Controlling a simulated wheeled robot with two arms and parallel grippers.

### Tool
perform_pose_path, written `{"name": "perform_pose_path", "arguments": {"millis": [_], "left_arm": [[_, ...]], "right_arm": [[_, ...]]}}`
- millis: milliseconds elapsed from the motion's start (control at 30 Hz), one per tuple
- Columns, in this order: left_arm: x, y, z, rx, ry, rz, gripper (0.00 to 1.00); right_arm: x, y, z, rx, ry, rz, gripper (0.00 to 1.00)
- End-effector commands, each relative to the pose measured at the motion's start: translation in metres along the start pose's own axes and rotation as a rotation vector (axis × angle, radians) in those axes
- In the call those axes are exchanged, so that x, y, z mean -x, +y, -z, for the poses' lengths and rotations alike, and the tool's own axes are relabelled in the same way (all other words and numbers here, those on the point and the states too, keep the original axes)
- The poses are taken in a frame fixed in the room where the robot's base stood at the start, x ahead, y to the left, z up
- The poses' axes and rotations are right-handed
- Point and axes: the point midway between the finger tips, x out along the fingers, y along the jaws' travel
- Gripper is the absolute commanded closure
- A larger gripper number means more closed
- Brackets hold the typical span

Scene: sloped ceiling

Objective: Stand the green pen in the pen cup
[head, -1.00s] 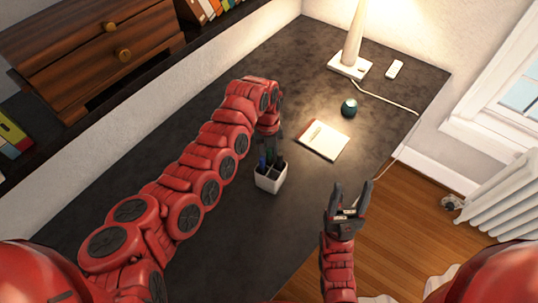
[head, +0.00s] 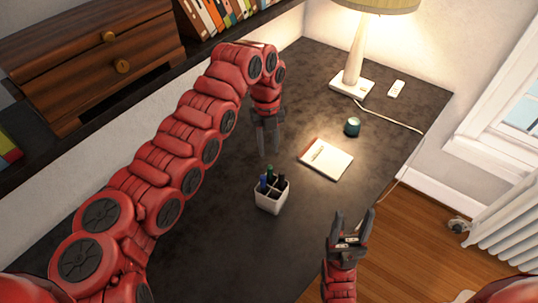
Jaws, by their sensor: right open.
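The white pen cup (head: 271,198) stands upright on the dark desk, with dividers inside. The green pen (head: 269,171) stands in a back compartment of the cup, its top above the rim. A blue pen (head: 263,184) and a dark pen (head: 281,181) also stand in the cup. My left gripper (head: 268,152) points down just behind and above the cup, apart from the pens. Its fingers look parted with nothing between them. My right gripper (head: 353,214) is open and empty, right of the cup near the desk's edge. The pens' lower parts are hidden.
A notepad (head: 326,159) with a small item on it lies right of my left gripper. A teal round object (head: 352,127), a lamp (head: 353,80) and its cord (head: 390,115) are behind. A wooden drawer unit (head: 95,55) is at left. The desk before the cup is clear.

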Motion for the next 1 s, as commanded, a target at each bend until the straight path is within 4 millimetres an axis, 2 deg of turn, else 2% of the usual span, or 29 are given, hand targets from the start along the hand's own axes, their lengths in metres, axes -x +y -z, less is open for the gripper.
{"name": "perform_pose_path", "arguments": {"millis": [267, 367, 467, 567, 600, 667, 700, 767, 833, 933, 967, 1000], "left_arm": [[0.006, -0.001, -0.001, 0.003, -0.003, 0.005, 0.66], [-0.001, -0.014, -0.011, 0.051, -0.028, 0.068, 0.66], [-0.012, -0.048, -0.043, 0.195, -0.096, 0.243, 0.66], [-0.02, -0.084, -0.095, 0.448, -0.18, 0.519, 0.66], [-0.021, -0.092, -0.118, 0.57, -0.211, 0.64, 0.66], [-0.02, -0.097, -0.153, 0.75, -0.256, 0.825, 0.66], [-0.018, -0.093, -0.174, 0.866, -0.283, 0.947, 0.66], [-0.015, -0.079, -0.201, 1.032, -0.322, 1.131, 0.66], [-0.014, -0.052, -0.223, 1.203, -0.363, 1.342, 0.66], [-0.007, 0.002, -0.235, 1.38, -0.424, 1.666, 0.66], [-0.006, 0.018, -0.232, 1.415, -0.436, 1.763, 0.66], [-0.003, 0.043, -0.226, 1.445, -0.456, 1.896, 0.66]], "right_arm": [[0.001, 0.0, 0.0, 0.0, 0.0, 0.0, 0.43], [0.001, 0.0, 0.0, 0.0, 0.0, 0.0, 0.43], [0.001, 0.0, 0.0, 0.0, 0.0, 0.0, 0.43], [0.001, 0.0, 0.0, 0.0, 0.0, 0.0, 0.43], [0.001, 0.0, 0.0, 0.0, 0.0, 0.0, 0.43], [0.001, 0.0, 0.0, 0.0, 0.0, 0.0, 0.43], [0.001, 0.0, 0.0, 0.0, 0.0, 0.0, 0.43], [0.001, 0.0, 0.0, 0.0, 0.0, 0.0, 0.43], [0.001, 0.0, 0.0, 0.0, 0.0, 0.0, 0.43], [0.001, 0.0, 0.0, 0.0, 0.0, 0.0, 0.43], [0.001, 0.0, 0.0, 0.0, 0.0, 0.0, 0.43], [0.001, 0.0, 0.0, 0.0, 0.0, 0.0, 0.43]]}}
